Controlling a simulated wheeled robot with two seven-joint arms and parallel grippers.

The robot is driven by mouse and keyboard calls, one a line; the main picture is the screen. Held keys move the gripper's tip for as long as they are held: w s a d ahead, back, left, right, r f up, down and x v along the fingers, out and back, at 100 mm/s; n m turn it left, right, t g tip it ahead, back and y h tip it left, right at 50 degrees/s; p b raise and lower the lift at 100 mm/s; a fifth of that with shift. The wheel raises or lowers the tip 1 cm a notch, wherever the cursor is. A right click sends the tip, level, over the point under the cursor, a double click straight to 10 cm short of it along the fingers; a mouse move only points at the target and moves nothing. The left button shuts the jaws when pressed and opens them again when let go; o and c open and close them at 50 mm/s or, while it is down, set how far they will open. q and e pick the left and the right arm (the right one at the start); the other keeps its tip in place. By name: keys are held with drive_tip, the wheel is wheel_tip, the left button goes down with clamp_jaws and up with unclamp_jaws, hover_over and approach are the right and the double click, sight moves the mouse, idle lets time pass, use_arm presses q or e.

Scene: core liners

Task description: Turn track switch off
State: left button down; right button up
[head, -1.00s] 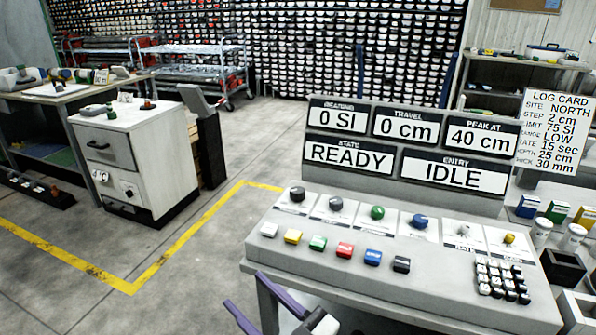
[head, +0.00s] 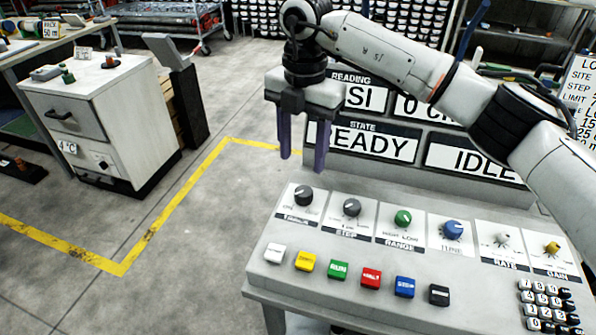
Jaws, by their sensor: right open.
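A grey console (head: 330,245) carries a row of knobs. The leftmost is a dark round knob (head: 303,195) on a white plate; its label is too blurred to read surely, and no other plate clearly reads as track. Its exact pointer setting is hard to tell. My right gripper (head: 302,164) hangs with its two purple fingers pointing down and apart, empty, just above this knob in the picture; the true gap in depth is unclear. My left gripper is not in view.
To the right sit a grey step knob (head: 351,207), green range knob (head: 403,217) and blue tune knob (head: 453,229). Coloured buttons line the front, with a keypad (head: 548,305) at right. The display board (head: 400,172) stands behind, partly hidden by my right arm.

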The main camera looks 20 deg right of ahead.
sight(304, 191)
drive_tip(key=f, duration=0.4)
drive_tip(key=f+p, duration=0.1)
drive_tip(key=f, duration=0.3)
drive_tip(key=shift+s+d+f, duration=0.1)
drive_tip(key=shift+d+f, duration=0.05)
drive_tip(key=shift+d, duration=0.05)
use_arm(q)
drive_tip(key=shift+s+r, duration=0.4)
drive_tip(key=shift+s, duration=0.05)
use_arm(e)
drive_tip(key=shift+f, duration=0.7)
drive_tip(key=c, duration=1.1)
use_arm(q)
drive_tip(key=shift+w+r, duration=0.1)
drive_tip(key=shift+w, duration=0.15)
use_arm(e)
drive_tip(key=shift+o, duration=0.2)
